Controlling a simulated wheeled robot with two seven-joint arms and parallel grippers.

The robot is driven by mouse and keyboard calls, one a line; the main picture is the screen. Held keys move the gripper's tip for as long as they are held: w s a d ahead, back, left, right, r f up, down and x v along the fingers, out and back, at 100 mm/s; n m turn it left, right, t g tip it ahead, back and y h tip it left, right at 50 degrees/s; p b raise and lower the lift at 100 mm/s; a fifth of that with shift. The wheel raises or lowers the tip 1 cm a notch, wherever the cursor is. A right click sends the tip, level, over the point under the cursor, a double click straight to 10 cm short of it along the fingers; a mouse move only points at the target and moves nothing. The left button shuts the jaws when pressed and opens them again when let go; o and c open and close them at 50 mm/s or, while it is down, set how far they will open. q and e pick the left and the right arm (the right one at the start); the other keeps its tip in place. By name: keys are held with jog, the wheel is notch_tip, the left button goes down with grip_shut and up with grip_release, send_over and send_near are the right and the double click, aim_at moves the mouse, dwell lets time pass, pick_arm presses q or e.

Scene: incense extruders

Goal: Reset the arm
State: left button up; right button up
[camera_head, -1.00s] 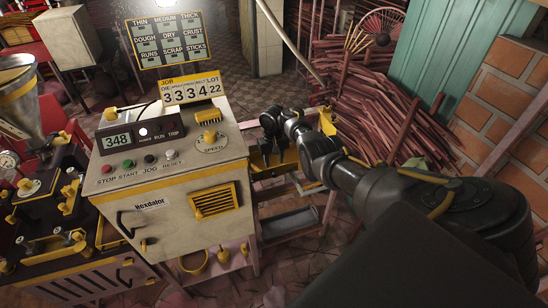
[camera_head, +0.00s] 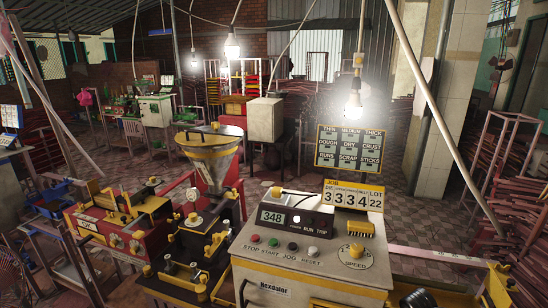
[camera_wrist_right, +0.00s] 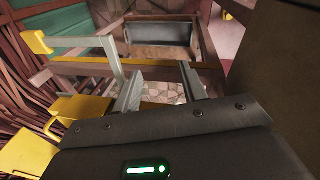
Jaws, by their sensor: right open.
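My right gripper (camera_wrist_right: 163,84) is open in the right wrist view. Nothing is between its two grey fingers. Beyond them are a wooden frame with a yellow strip (camera_wrist_right: 150,62) and a grey tray (camera_wrist_right: 160,32). In the head view only a small dark part, apparently of my right arm, shows at the bottom edge, right of the control box (camera_head: 310,262). The box's display reads 348, and its flip cards read 3334 and 22. My left gripper is out of view.
A machine with a metal hopper (camera_head: 212,160) stands left of the control box, and a red machine (camera_head: 118,225) farther left. A sign board (camera_head: 350,148) stands behind the box. Bundled sticks (camera_wrist_right: 25,110) lie at the left in the wrist view. Open tiled floor lies behind the machines.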

jog(key=s+a+n+t, duration=0.1)
jog(key=s+a, duration=0.5)
jog(key=s, duration=0.2)
jog(key=s+a+n+t, duration=0.1)
jog(key=s+a+n, duration=0.1)
jog(key=s+a, duration=0.55)
jog(key=s+a+r+t+y, duration=0.1)
jog(key=s+a+r, duration=0.2)
jog(key=s+r, duration=0.35)
jog(key=s+a+r+y, duration=0.2)
jog(key=s+a+r, duration=0.1)
jog(key=s, duration=0.6)
notch_tip(320, 180, down, 28)
jog(key=s+g, duration=0.1)
jog(key=s+d+f+n+g, duration=0.1)
jog(key=s+d+f, duration=0.1)
jog(key=s+f, duration=1.2)
jog(key=shift+s+d+f+h, duration=0.15)
jog(key=shift+s+d+h, duration=0.2)
jog(key=shift+s, duration=0.6)
